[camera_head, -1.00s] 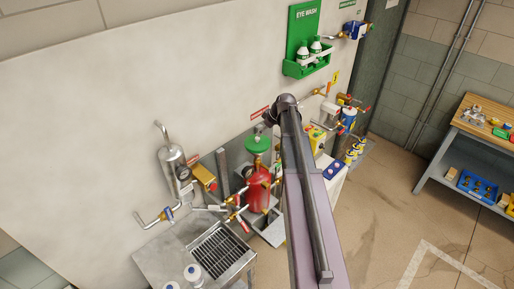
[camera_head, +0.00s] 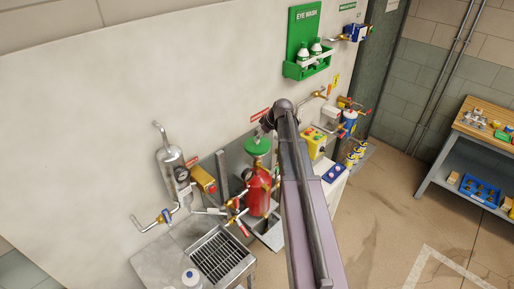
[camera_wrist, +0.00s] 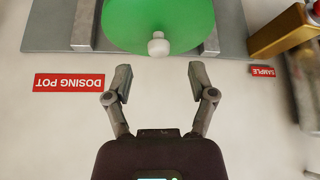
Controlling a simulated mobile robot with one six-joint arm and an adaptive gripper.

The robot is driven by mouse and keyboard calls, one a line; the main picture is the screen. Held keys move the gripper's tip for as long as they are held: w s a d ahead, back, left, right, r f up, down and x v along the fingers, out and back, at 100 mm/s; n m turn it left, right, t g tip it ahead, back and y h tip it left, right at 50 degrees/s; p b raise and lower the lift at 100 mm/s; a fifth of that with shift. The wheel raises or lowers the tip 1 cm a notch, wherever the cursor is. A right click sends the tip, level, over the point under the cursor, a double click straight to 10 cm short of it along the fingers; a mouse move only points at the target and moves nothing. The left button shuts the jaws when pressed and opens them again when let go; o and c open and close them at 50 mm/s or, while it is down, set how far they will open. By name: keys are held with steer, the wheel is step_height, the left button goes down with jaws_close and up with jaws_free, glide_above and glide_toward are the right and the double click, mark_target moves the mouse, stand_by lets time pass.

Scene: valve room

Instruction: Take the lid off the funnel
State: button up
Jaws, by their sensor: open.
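The funnel's lid is a round green disc with a white knob (camera_wrist: 158,46), seen at the top of the wrist view. In the head view the green top (camera_head: 257,146) sits above a red dosing vessel (camera_head: 258,192). My gripper (camera_wrist: 159,82) is open and empty. Its two fingers stand apart just below the knob in the wrist view, without visible contact with it. In the head view my arm hides part of the area right of the vessel, and the fingers are too small to make out clearly. The funnel under the lid cannot be told apart.
A red DOSING POT sign (camera_wrist: 69,82) is on the wall. A brass block (camera_wrist: 280,28) is at upper right in the wrist view. Red-handled valves and pipes crowd the vessel's left side. A drain grate (camera_head: 221,254) is in front. A workbench (camera_head: 480,125) stands far right.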

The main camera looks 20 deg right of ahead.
mark_target(257, 143)
steer(key=shift+b+x, duration=1.5)
steer(key=shift+x, duration=0.55)
steer(key=shift+s, duration=0.1)
steer(key=shift+c, duration=0.2)
jaws_close()
